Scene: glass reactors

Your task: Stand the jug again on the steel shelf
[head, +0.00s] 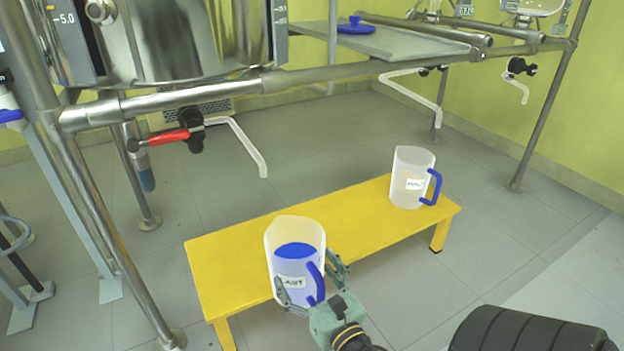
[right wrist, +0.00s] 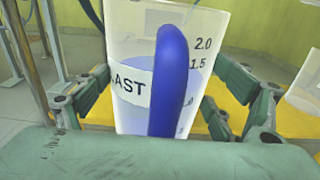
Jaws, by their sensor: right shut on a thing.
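A clear jug (head: 294,262) with blue liquid, a blue handle and a label ending in "AST" is upright at the near left part of the yellow bench. Whether its base touches the bench I cannot tell. My right gripper (head: 310,285) is shut around its body from the handle side. In the right wrist view the jug (right wrist: 122,55) fills the middle between the fingers (right wrist: 165,105). The steel shelf (head: 400,42) is at the upper right, on the tubular frame, with a blue lid (head: 355,27) on it. My left gripper is not in view.
A second, seemingly empty jug (head: 408,178) with a blue handle stands on the right end of the yellow bench (head: 350,223). Steel rails, a red-handled valve (head: 175,136) and bent outlet tubes (head: 240,143) hang between bench and shelf.

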